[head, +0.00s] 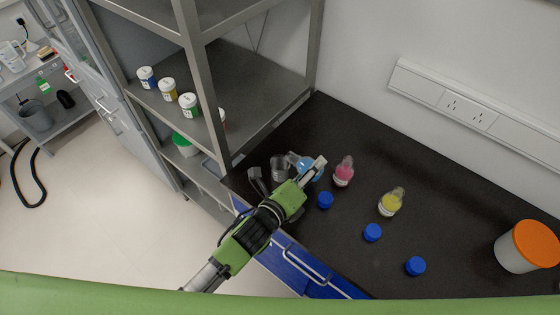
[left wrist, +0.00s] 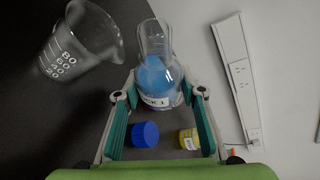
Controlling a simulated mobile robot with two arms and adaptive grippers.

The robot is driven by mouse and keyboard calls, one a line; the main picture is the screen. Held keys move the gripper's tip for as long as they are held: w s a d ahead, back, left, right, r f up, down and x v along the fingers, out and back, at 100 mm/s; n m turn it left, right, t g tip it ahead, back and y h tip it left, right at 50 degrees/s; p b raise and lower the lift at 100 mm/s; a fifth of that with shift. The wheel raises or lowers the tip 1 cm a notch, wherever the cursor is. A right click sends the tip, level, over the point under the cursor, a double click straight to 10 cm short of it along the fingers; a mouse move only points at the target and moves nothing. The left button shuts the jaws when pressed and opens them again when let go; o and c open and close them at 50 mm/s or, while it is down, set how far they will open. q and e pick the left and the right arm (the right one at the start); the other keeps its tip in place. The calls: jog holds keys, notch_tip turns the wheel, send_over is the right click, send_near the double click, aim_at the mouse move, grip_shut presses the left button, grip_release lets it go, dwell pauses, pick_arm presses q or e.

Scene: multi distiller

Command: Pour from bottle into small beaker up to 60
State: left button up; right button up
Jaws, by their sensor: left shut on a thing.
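A clear bottle of blue liquid (head: 308,168) is between the fingers of my left gripper (head: 304,174), which is shut on it. In the left wrist view the bottle (left wrist: 157,78) has a white label, and its clear neck is empty above the liquid. The small beaker (head: 279,168) stands on the black bench just left of the bottle. In the left wrist view the beaker (left wrist: 80,42) is clear, shows white marks including 40, 60 and 80, and appears empty. The bottle's mouth is apart from the beaker. My right gripper is not in view.
A pink bottle (head: 344,171) and a yellow bottle (head: 391,201) stand to the right. Blue caps (head: 325,200) (head: 373,232) (head: 415,265) lie along the front. An orange-lidded tub (head: 526,247) is far right. A metal shelf (head: 235,95) with jars rises at the left.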

pick_arm(q)
jog(key=shift+w, duration=0.25)
jog(key=shift+s+r, duration=0.15)
jog(key=shift+s, duration=0.1)
jog(key=shift+w+n, duration=0.2)
jog(key=shift+n, duration=0.1)
jog(key=shift+s+d+r+h+b, duration=0.1)
jog(key=shift+s+h+b, duration=0.1)
jog(key=shift+h+b, duration=0.1)
jog(key=shift+w, duration=0.2)
jog(key=shift+s+r, duration=0.1)
jog(key=shift+s, duration=0.1)
jog(key=shift+w+n, duration=0.2)
jog(key=shift+n, duration=0.1)
jog(key=shift+s+r, duration=0.15)
jog(key=shift+s, duration=0.05)
jog(key=shift+w+b, duration=0.15)
jog(key=shift+b, duration=0.15)
